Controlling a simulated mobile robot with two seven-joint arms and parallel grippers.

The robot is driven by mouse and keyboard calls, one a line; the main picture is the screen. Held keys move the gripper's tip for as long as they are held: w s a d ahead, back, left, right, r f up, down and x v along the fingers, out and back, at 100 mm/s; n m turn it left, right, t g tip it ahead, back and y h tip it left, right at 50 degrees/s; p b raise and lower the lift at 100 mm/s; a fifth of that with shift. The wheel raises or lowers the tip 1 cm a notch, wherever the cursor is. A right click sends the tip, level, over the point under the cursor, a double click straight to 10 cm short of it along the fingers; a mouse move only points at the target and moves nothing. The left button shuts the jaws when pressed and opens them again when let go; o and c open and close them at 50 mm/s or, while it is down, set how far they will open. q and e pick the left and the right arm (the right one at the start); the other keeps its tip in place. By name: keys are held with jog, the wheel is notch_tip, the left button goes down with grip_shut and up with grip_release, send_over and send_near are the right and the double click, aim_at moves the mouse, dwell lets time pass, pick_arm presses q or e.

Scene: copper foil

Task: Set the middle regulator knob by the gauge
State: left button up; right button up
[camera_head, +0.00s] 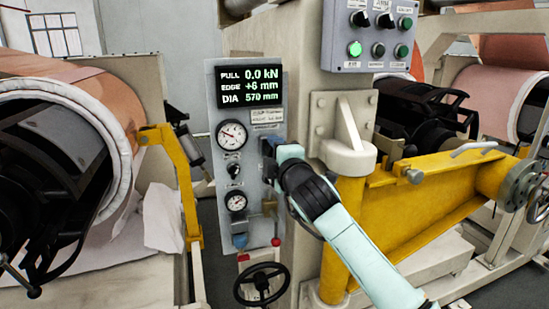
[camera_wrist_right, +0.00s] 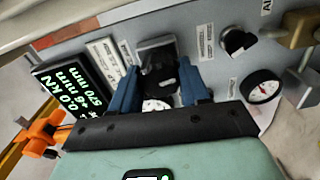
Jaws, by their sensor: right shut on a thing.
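The grey panel (camera_head: 213,110) carries a lit display (camera_head: 250,86), reading 0.0 kN, +6 mm and 570 mm. Below it are an upper dial gauge (camera_head: 232,135) and a lower dial gauge (camera_head: 236,201), with a small black knob (camera_head: 233,170) between them. My right gripper (camera_head: 267,147) reaches the panel to the right of the upper gauge. In the right wrist view, its blue fingers (camera_wrist_right: 160,90) are shut on a black knob (camera_wrist_right: 160,72). The fingers hide part of a gauge face there. In the head view, my gripper hides the held knob. My left gripper is out of view.
Another black knob (camera_wrist_right: 238,41) and the lower gauge (camera_wrist_right: 262,87) lie beyond the fingers. A black handwheel (camera_head: 262,284) stands below the panel. A yellow bracket (camera_head: 178,175) and copper roll (camera_head: 85,85) are to the left; a yellow beam (camera_head: 430,210) is to the right.

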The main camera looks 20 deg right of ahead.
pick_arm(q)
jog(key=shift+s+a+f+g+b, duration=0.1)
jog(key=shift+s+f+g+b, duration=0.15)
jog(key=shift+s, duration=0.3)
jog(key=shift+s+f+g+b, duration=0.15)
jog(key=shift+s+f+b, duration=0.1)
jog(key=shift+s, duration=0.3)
pick_arm(e)
jog(key=shift+a+f+m, duration=0.1)
jog(key=shift+m, duration=1.1)
jog(key=o, duration=1)
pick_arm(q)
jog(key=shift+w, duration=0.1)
pick_arm(e)
jog(key=s, duration=1.3)
jog(key=shift+s+d, duration=0.2)
jog(key=shift+d, duration=0.05)
